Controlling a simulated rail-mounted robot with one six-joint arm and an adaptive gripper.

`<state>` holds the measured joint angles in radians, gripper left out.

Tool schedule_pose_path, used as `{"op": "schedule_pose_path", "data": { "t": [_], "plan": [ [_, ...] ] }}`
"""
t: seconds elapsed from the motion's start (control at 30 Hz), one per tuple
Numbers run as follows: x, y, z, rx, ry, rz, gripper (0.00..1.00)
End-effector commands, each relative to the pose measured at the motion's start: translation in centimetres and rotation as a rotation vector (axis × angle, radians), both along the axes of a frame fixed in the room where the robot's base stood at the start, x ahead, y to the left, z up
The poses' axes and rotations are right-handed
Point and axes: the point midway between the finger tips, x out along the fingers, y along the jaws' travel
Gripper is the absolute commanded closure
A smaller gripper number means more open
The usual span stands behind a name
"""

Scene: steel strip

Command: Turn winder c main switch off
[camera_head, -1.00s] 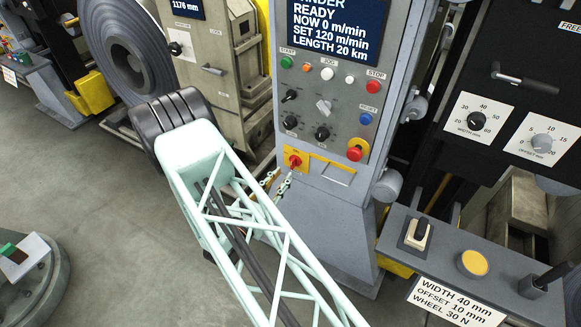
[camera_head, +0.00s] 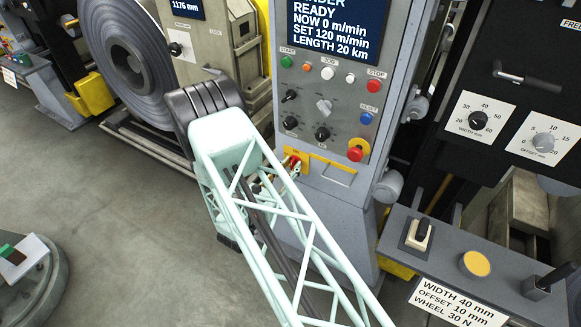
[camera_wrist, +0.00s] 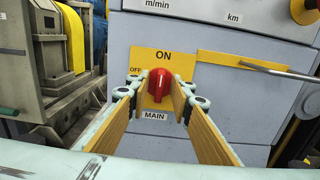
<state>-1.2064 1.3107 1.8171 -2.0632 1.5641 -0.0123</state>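The main switch (camera_wrist: 160,86) is a red rotary knob on a yellow plate (camera_wrist: 145,60) on the grey cabinet. The plate reads ON at the top and OFF at the left, with a MAIN label below. The knob looks upright, in line with ON. My gripper (camera_wrist: 161,92) is open, one finger at each side of the knob in the wrist view; I cannot tell whether either finger touches it. In the head view the switch (camera_head: 294,162) shows in part beside my arm, which hides much of the gripper.
The panel above holds a screen (camera_head: 335,30) reading READY, buttons, small knobs and a red emergency stop (camera_head: 355,154). A yellow bracket (camera_wrist: 240,62) with a metal rod is right of the switch. A bench (camera_head: 470,260) stands at right, a large coil (camera_head: 125,60) at left.

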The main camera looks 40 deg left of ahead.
Motion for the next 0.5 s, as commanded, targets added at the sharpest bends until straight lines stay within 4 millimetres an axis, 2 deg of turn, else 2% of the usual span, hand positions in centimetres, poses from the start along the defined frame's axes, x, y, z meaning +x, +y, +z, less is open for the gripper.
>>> {"op": "schedule_pose_path", "data": {
  "t": [0.07,0.3,0.5],
  "plan": [
    [0.0,0.0,0.0,0.0,0.0,0.0,0.8],
    [-0.01,-0.01,0.0,0.0,0.0,0.0,1.0],
    [-0.01,-0.01,-0.01,-0.002,0.0,0.0,1.0]
  ]
}}
